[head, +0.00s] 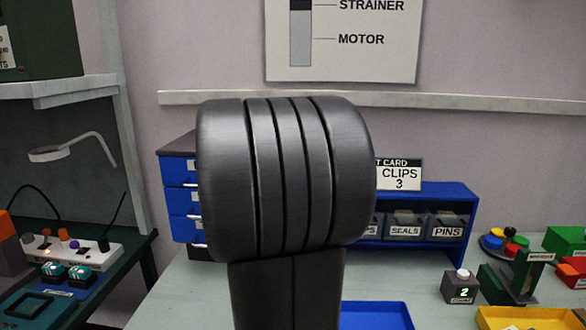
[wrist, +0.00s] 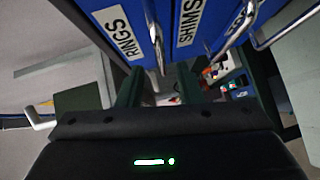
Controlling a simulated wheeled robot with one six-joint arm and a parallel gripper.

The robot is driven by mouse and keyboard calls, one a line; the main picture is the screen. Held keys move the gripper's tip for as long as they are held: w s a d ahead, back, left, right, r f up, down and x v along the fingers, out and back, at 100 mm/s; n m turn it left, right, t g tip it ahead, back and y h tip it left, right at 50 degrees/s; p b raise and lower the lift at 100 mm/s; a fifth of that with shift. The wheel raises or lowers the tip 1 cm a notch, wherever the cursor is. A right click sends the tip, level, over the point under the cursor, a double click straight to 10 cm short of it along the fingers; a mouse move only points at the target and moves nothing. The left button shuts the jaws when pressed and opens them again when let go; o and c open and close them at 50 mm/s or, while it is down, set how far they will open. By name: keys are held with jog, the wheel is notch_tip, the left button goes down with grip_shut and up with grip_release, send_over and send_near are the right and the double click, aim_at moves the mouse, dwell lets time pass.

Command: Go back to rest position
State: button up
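My gripper (wrist: 162,72) shows in the wrist view, where its black body with a green light fills the bottom. Two dark fingers reach up from it with a gap between them, and I see nothing held there. In the wrist view, blue drawers labelled RINGS and SHIMS (wrist: 190,22), with metal handles, hang close at the top, beyond the fingertips. I cannot tell whether the fingers touch a handle. In the head view my own dark arm link covers the middle and hides my gripper.
In the head view, a blue drawer cabinet (head: 181,200) stands behind my arm. A blue bin rack (head: 455,190), a small counter box (head: 461,287), a blue tray (head: 376,316) and a yellow tray (head: 520,318) are to the right. A power strip (head: 75,248) lies on the left bench.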

jog(key=v, duration=0.7)
jog(key=x, duration=1.4)
jog(key=s+a+v, duration=0.2)
jog(key=v, duration=1.5)
jog(key=w+a+f+n+h+b, duration=0.2)
jog(key=a+f+n+h+b, duration=0.1)
jog(key=a, duration=0.4)
jog(key=w+a+f+n+h+b, duration=0.2)
jog(key=a+f+n+h+b, duration=0.1)
jog(key=a+f+n+h, duration=0.2)
jog(key=shift+w+a+f+t+h, duration=0.35)
jog(key=shift+a+f+h, duration=0.45)
jog(key=shift+a, duration=0.5)
jog(key=shift+d, duration=0.15)
